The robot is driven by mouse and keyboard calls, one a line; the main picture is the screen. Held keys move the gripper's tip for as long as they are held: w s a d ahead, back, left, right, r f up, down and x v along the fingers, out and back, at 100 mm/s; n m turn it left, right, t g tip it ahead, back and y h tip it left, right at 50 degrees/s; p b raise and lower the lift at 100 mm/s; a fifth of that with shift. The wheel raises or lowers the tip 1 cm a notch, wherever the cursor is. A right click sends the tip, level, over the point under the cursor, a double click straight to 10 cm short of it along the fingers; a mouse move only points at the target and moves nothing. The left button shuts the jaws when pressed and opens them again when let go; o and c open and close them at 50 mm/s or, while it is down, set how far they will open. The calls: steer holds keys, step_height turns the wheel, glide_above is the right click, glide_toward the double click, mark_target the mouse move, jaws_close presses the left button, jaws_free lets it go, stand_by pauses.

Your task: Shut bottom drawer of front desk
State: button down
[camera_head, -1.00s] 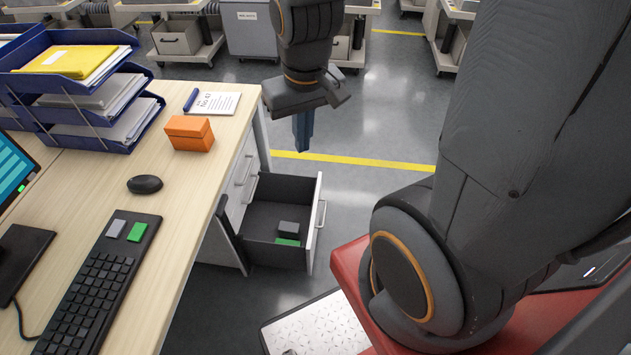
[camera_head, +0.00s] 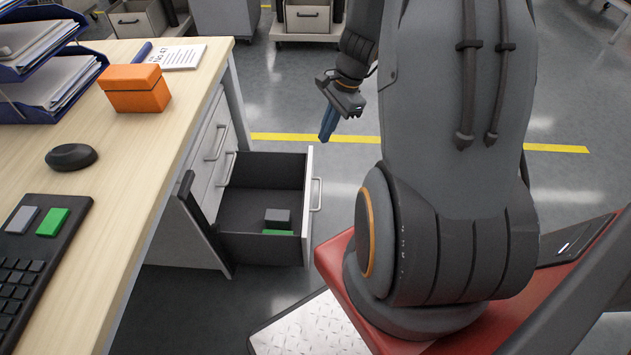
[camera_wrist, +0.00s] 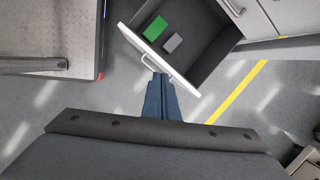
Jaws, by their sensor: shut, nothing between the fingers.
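The bottom drawer (camera_head: 258,247) of the desk's pedestal is pulled out. Its front panel with a bar handle (camera_head: 317,194) faces right in the head view. A dark grey block (camera_head: 278,217) and a green block (camera_head: 278,232) lie inside it. The drawer also shows in the wrist view (camera_wrist: 207,60), with its white front edge towards my gripper. My gripper (camera_head: 326,138) has blue fingers, closed together and empty, beyond and above the drawer front's right side. In the wrist view the fingertips (camera_wrist: 160,78) appear close to the handle; I cannot tell whether they touch.
The desk top (camera_head: 150,160) holds an orange box (camera_head: 135,90), a mouse (camera_head: 71,157) and a keyboard (camera_head: 35,255). Closed drawers (camera_head: 212,150) sit in the pedestal above the open one. A yellow floor line (camera_head: 285,137) crosses behind.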

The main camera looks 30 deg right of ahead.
steer(key=w+d+f+m+t+b, duration=0.1)
steer(key=d+f+m+b, duration=0.25)
steer(key=f, duration=0.45)
steer(key=w+d+f+m+b, duration=0.1)
steer(key=d+f+m+b, duration=0.3)
steer(key=f, duration=0.4)
steer(key=shift+n+y, duration=0.3)
steer(key=shift+n, duration=0.05)
steer(key=b+x, duration=0.1)
steer(key=x, duration=0.2)
steer(key=w+a+x, duration=0.1)
steer(key=x, duration=0.3)
steer(key=w+r+b+x, duration=0.1)
steer(key=x, duration=0.2)
steer(key=shift+a+f+b, duration=0.25)
steer(key=shift+b, duration=0.1)
steer(key=shift+w+a, duration=0.35)
steer(key=shift+a, duration=0.15)
